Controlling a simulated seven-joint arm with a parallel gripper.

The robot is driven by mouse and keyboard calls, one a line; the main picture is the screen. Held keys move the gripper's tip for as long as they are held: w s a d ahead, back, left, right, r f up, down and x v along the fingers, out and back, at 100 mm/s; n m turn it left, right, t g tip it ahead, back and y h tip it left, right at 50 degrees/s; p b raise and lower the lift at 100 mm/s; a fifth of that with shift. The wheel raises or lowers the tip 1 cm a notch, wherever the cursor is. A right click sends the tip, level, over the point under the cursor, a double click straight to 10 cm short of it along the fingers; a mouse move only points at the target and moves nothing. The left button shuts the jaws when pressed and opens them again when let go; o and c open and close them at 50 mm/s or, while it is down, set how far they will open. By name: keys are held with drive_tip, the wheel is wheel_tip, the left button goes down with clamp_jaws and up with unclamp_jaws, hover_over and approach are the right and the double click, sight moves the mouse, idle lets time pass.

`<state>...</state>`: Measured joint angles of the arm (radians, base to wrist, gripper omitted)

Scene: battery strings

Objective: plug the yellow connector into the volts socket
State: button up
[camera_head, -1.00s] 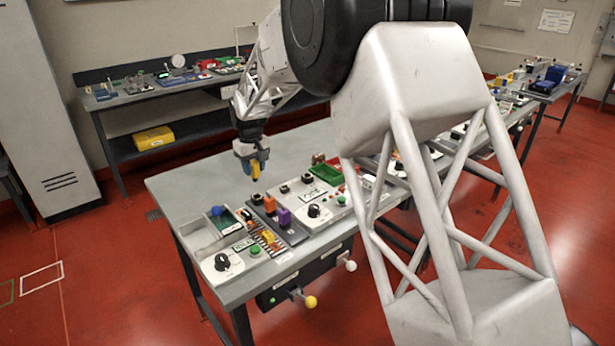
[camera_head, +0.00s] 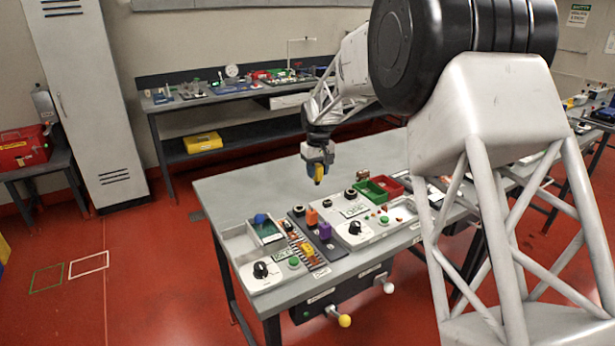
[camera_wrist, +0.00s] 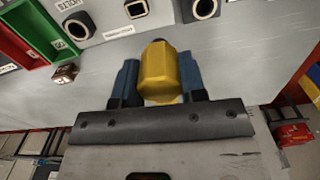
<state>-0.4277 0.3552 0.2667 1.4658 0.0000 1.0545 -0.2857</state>
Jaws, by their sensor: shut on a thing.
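My gripper (camera_head: 318,160) is shut on the yellow connector (camera_head: 319,180), which points down above the workbench. In the wrist view the connector (camera_wrist: 158,68) sits between the two blue fingers, its dark tip pointing away from the gripper. Black-rimmed sockets lie beyond it: one at upper left (camera_wrist: 80,26), one at top middle (camera_wrist: 136,9) and one at top right (camera_wrist: 204,9). A partly cut-off, upside-down label by the upper-left socket seems to read VOLTS. The connector is apart from all of them. In the head view, a dark socket (camera_head: 350,193) stands on the white panel, right of the gripper.
A green bin (camera_head: 370,190) and a red bin (camera_head: 389,184) sit right of the sockets. Orange (camera_head: 312,216) and purple (camera_head: 325,231) blocks stand upright on the front panels. The bench's rear left (camera_head: 240,190) is clear. A second bench (camera_head: 240,90) stands behind.

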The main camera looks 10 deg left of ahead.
drive_tip(key=w+d+r+m, duration=0.1)
drive_tip(key=w+d, duration=0.6)
drive_tip(key=d, duration=0.3)
drive_tip(key=shift+w+d+r+m, duration=0.25)
drive_tip(key=shift+w+d+m, duration=0.05)
drive_tip(key=shift+f, duration=2.85)
drive_tip(key=shift+f, duration=1.85)
drive_tip(key=o, duration=1.1)
drive_tip(key=shift+r, duration=0.15)
wheel_tip(320, 180, up, 8)
drive_tip(key=shift+f, duration=0.2)
